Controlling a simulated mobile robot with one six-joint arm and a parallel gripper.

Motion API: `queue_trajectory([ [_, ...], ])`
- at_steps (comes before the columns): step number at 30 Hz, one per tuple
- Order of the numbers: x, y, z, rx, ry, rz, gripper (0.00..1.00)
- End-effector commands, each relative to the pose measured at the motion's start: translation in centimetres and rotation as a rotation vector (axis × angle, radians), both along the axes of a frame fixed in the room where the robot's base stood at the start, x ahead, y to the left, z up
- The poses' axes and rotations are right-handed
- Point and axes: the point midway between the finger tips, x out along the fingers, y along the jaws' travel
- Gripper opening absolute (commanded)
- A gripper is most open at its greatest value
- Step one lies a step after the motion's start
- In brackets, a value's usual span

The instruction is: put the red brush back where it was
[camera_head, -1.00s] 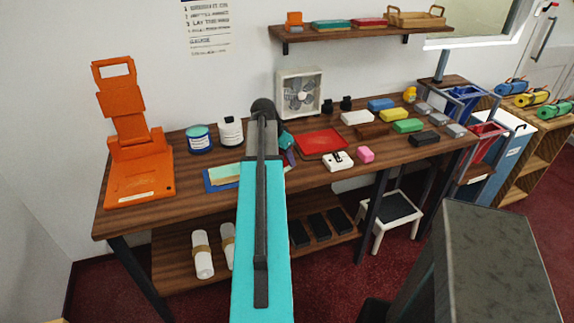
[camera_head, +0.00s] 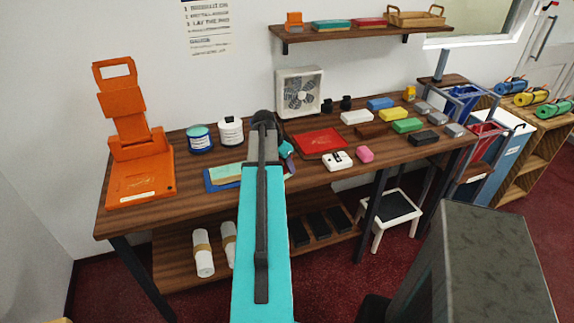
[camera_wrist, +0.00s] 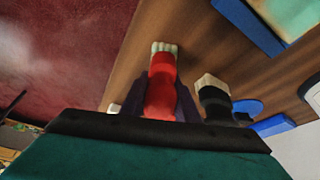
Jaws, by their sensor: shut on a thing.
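The red brush (camera_wrist: 162,88) with a pale bristle end shows in the wrist view, between the dark fingers of my gripper (camera_wrist: 165,108). My gripper is shut on it, low over the brown wooden counter. A black brush (camera_wrist: 214,102) with pale bristles lies to the right of it, apart from it. In the head view my own arm hides the red brush and most of the gripper, near the front edge of the counter (camera_head: 230,175). I cannot tell whether the brush touches the wood.
A blue board with swatches (camera_head: 222,178) lies left of my arm. A blue-labelled tin (camera_head: 200,138) and an orange stand (camera_head: 140,180) are at left.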

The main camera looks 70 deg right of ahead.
Motion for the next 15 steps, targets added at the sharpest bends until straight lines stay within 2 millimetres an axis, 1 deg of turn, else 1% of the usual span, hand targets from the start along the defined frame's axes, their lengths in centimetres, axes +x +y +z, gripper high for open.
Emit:
queue_trajectory([
  [2,0.00,0.00,-0.26,0.000,0.000,0.000,0.10],
  [3,0.01,0.00,-0.28,0.000,0.000,0.000,0.30],
  [5,0.01,0.00,-0.22,0.000,0.000,0.000,0.40],
  [6,0.01,0.00,-0.22,0.000,0.000,0.000,0.46],
  [15,0.01,0.00,-0.17,0.000,0.000,0.000,0.47],
])
